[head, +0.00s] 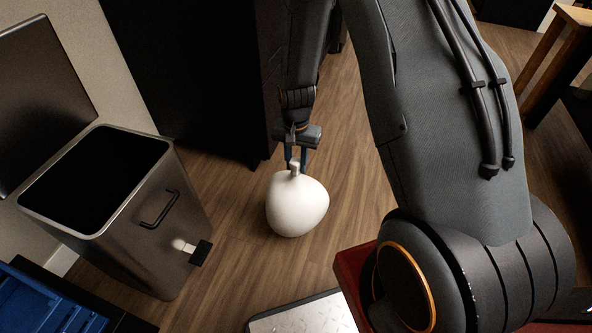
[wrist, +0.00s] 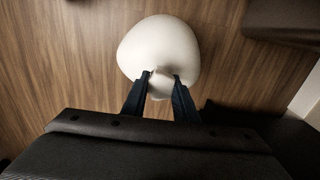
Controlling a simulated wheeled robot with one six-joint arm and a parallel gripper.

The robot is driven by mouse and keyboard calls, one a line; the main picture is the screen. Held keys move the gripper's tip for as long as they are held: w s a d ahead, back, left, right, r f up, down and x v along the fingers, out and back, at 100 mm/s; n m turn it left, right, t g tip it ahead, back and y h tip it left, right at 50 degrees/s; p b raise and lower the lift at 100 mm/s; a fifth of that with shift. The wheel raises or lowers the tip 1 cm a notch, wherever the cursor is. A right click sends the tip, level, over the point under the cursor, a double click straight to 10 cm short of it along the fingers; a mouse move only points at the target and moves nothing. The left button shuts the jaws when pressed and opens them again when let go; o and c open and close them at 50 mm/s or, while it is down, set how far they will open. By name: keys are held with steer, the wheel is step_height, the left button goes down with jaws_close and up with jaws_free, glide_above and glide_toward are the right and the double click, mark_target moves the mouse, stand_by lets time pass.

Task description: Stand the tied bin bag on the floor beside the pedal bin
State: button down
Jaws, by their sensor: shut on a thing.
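The white tied bin bag (head: 297,204) is upright below my gripper (head: 297,165), to the right of the pedal bin. My gripper is shut on the bag's tied neck, and in the wrist view the two fingers (wrist: 160,82) pinch the neck with the bag (wrist: 160,45) beyond them. Whether the bag's bottom touches the floor or hangs just above it, I cannot tell. The grey metal pedal bin (head: 150,228) stands at the left with its lid (head: 40,90) raised and its dark inside showing. Its pedal (head: 200,252) faces the bag, with a floor gap between.
Wooden floor (head: 235,265) is clear around the bag. A dark cabinet (head: 200,70) stands behind it. A blue crate (head: 45,303) is at the lower left, and a wooden-legged piece of furniture (head: 548,60) is at the upper right.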

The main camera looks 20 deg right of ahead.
steer(key=shift+f, duration=1.25)
steer(key=c, duration=1.4)
jaws_free()
